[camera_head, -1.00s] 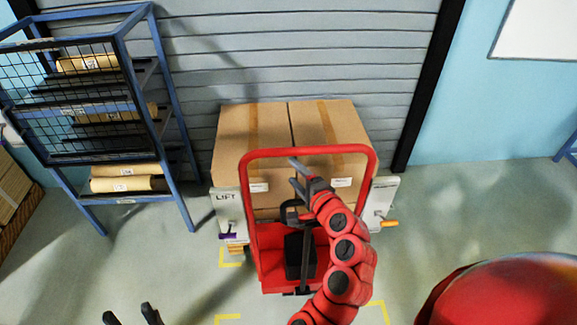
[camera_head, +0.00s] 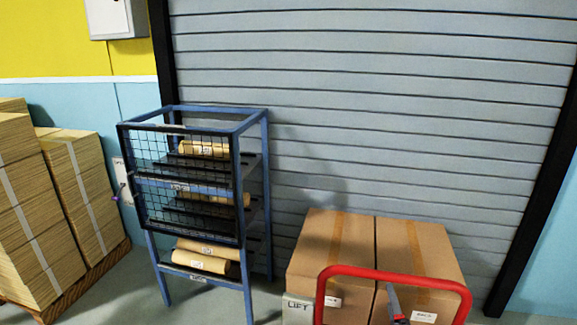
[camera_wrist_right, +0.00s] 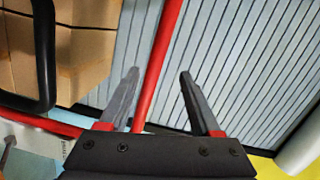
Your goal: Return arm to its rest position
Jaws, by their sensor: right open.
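My right gripper (camera_wrist_right: 159,76) is open in the right wrist view, its two grey fingers apart with nothing held. A red bar passes through the gap seen between them; I cannot tell whether it lies between the fingers or beyond them. In the head view only a small part of my right gripper (camera_head: 396,305) shows at the bottom edge, in front of the cartons and below the top bar of the red handle (camera_head: 395,275). The rest of the right arm is out of frame. My left gripper is not in view.
Two cardboard cartons (camera_head: 335,250) stand behind the red handle, before a grey roller shutter (camera_head: 370,110). A blue rack (camera_head: 264,190) with a mesh front holds kraft rolls (camera_head: 203,262). Stacked brown bundles (camera_head: 35,200) stand on a pallet at far left.

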